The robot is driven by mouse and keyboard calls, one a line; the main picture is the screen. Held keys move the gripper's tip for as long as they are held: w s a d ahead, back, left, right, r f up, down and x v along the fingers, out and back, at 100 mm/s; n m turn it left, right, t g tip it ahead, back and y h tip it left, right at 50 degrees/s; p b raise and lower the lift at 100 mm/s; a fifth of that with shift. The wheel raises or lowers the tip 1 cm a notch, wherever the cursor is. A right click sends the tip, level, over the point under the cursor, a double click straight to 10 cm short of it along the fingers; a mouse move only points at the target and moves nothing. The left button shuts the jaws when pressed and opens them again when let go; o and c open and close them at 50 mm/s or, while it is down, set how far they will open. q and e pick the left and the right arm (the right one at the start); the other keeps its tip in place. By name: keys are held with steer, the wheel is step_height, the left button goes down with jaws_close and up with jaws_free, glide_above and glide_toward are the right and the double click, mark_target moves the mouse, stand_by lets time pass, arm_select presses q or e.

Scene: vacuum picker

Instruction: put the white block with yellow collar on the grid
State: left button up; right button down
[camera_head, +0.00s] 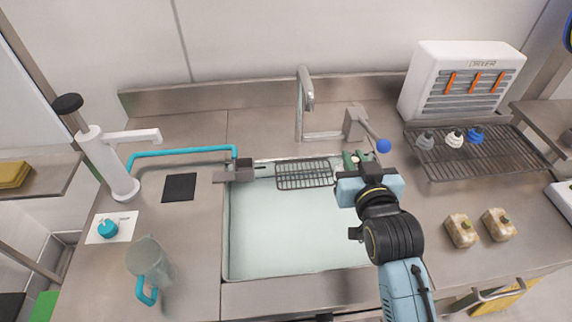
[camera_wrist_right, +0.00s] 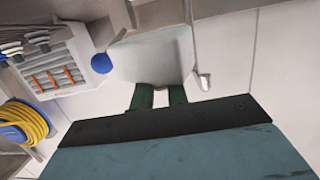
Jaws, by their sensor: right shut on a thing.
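My right gripper (camera_head: 356,158) is over the back right edge of the sink, with its green fingers pointing toward the wall. In the right wrist view its fingers (camera_wrist_right: 160,95) are shut on a small pale thing, the white block (camera_wrist_right: 160,97). Most of the block is hidden by the fingers, and its yellow collar cannot be made out. The grid (camera_head: 305,175), a small dark wire rack, lies at the back of the sink, left of the right gripper. The grid looks empty. My left gripper is not in view.
A faucet (camera_head: 305,90) and a lever with a blue ball (camera_head: 383,146) stand close behind the right gripper. A larger wire rack (camera_head: 440,160) at right holds grey, white and blue pieces. Two beige blocks (camera_head: 462,231) lie on the counter. A jug (camera_head: 148,260) stands left.

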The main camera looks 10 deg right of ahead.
steer(key=w+a+f+m+h, duration=0.2)
steer(key=w+a+m+h, duration=0.4)
steer(key=w, duration=0.5)
steer(key=shift+n+h, duration=0.3)
steer(key=shift+h, duration=0.2)
steer(key=f, duration=0.3)
steer(key=a+f, duration=0.1)
steer(key=f, duration=0.1)
steer(key=f+b, duration=0.1)
steer(key=f, duration=0.2)
steer(key=shift+w+a+f, duration=0.15)
steer(key=shift+a+f, duration=0.05)
steer(key=shift+f, duration=0.15)
steer(key=shift+f, duration=0.2)
steer(key=c, duration=1.4)
jaws_free()
steer(key=shift+r, duration=0.1)
